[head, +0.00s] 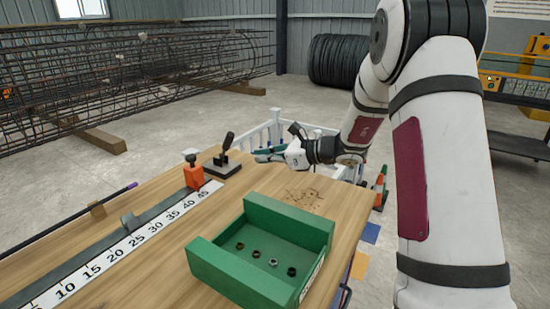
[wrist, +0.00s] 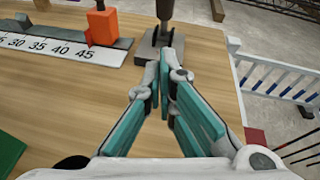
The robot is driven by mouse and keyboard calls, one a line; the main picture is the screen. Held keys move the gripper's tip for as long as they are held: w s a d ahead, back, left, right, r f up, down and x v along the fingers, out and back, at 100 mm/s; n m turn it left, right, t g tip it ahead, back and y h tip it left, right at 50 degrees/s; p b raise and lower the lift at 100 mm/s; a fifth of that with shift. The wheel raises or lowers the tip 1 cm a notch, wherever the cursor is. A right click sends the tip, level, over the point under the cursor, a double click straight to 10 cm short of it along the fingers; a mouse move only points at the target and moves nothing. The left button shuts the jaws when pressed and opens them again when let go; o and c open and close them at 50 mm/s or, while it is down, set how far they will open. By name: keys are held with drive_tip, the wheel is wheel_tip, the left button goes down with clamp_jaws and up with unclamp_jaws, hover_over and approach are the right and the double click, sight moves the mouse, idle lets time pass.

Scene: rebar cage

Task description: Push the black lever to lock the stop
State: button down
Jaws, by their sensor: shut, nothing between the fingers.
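The black lever (head: 228,141) stands roughly upright on a dark base plate (head: 222,168) at the far edge of the wooden table. In the wrist view, the lever (wrist: 165,10) is cut off by the top edge, and its base plate (wrist: 152,50) shows beyond my fingertips. The orange stop (head: 194,175) sits on the ruler rail near the 45 mark; it also shows in the wrist view (wrist: 102,27). My gripper (head: 262,153) is shut and empty, to the right of the lever and apart from it in the head view. In the wrist view my fingertips (wrist: 166,58) point toward the lever's base.
A green tray (head: 318,234) with several small nuts stands at the table's front right. The numbered ruler (head: 130,240) runs along the left. A white railing (head: 262,132) stands behind the table. A thin dark rod (head: 70,222) lies on the far left.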

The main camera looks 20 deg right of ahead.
sight(226, 147)
drive_tip(key=x, duration=0.3)
drive_tip(key=shift+w+a+f, duration=0.15)
drive_tip(key=shift+a+f, duration=0.05)
drive_tip(key=shift+w+a+r+b, duration=0.35)
drive_tip(key=shift+w+a+r, duration=0.3)
drive_tip(key=shift+a+r, duration=0.1)
drive_tip(key=shift+w+a+r, duration=0.25)
drive_tip(key=shift+w+a, duration=0.15)
drive_tip(key=shift+a, duration=0.05)
drive_tip(key=shift+r, duration=0.15)
drive_tip(key=shift+w+a+r+g+p, duration=0.15)
drive_tip(key=shift+g+p, duration=0.25)
drive_tip(key=shift+p, duration=0.45)
